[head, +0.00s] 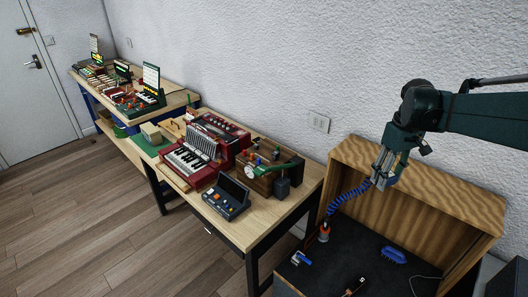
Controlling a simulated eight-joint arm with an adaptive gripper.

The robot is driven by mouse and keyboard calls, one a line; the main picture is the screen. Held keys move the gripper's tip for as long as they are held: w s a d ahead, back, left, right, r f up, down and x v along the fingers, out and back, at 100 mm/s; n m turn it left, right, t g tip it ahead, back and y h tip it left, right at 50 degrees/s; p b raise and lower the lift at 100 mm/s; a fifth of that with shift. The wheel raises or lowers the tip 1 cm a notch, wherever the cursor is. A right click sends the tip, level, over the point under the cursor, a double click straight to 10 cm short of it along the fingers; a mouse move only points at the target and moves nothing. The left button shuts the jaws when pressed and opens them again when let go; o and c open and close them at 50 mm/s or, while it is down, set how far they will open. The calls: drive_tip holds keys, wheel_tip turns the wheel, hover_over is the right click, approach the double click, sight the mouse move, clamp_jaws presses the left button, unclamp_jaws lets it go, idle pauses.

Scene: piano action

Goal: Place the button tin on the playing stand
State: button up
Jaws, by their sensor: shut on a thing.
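My gripper (382,177) is above the dark bench at the right, in front of the wooden back panel. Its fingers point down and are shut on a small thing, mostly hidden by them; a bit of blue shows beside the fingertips. I cannot tell whether this is the button tin. A blue coiled hose (347,199) runs from near the fingertips down to an orange-tipped tool (323,236). I cannot pick out the playing stand with certainty. A red accordion (198,149) with white keys rests on the light wooden table, left of my gripper.
The table (262,213) also holds a blue control box (226,199) and a wooden box of tools (270,170). The dark bench (345,262) carries a blue brush (394,255) and small tools. A farther table (178,100) is crowded with instruments.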

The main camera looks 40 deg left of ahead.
drive_tip(key=s+a+n, duration=0.2)
drive_tip(key=s+a, duration=0.5)
drive_tip(key=a, duration=0.4)
drive_tip(key=s+a+n, duration=0.1)
drive_tip(key=s+a, duration=0.6)
drive_tip(key=a, duration=0.4)
drive_tip(key=n, duration=0.3)
hover_over(247, 230)
wheel_tip(247, 230, down, 18)
drive_tip(key=shift+s+f, duration=0.15)
drive_tip(key=shift+f, duration=3.15)
drive_tip(key=shift+b, duration=0.3)
drive_tip(key=shift+f+b, duration=0.3)
drive_tip(key=shift+f, duration=1.55)
drive_tip(key=shift+f, duration=0.1)
